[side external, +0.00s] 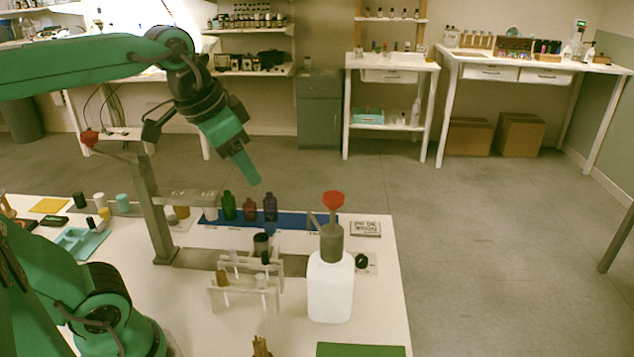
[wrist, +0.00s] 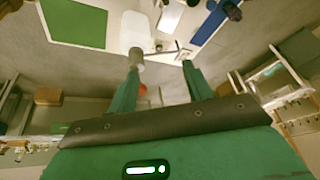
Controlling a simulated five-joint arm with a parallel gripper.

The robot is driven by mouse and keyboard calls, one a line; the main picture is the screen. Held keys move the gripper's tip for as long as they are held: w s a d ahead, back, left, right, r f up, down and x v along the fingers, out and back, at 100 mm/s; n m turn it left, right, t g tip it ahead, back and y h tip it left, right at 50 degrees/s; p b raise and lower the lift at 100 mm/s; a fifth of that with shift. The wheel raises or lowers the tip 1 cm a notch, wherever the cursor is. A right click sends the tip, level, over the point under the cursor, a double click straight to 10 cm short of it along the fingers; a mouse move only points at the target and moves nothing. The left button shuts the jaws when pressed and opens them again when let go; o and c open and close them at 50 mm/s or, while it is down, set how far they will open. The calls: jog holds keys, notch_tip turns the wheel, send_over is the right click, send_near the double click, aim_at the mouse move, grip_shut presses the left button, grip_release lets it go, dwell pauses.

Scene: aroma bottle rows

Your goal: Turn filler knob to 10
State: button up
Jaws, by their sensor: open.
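A dark round knob (side external: 361,261) sits on a small pale plate at the right of the table, just right of the white bottle (side external: 327,288); it looks like the filler knob, but its setting is too small to read. The bottle has a grey neck and a red top (side external: 333,199). My gripper (side external: 250,180) is open and empty, high above the table's back edge, up and left of the knob, touching nothing. In the wrist view its two fingers (wrist: 160,63) are spread apart, with the white bottle (wrist: 134,30) beyond them.
A grey post (side external: 150,205) with a side arm stands left of centre. A wooden tube rack (side external: 243,297) is left of the bottle. Several coloured bottles (side external: 249,209) line the blue strip (side external: 293,219) behind. A green mat (side external: 360,350) lies at the front. Space above the table's right side is clear.

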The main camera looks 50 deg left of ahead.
jog(key=w+d+r+m+g, duration=0.1)
jog(key=w+m, duration=0.1)
jog(key=w, duration=0.4)
jog(key=w+r+m+g, duration=0.1)
jog(key=w+r+m, duration=0.15)
jog(key=w, duration=0.25)
jog(key=m+g, duration=0.3)
jog(key=m, duration=0.4)
send_over(362, 258)
notch_tip(362, 258, down, 7)
jog(key=shift+n, duration=0.25)
notch_tip(362, 258, down, 21)
jog(key=shift+s+r, duration=0.1)
jog(key=shift+f, duration=3.85)
jog(key=c, duration=1)
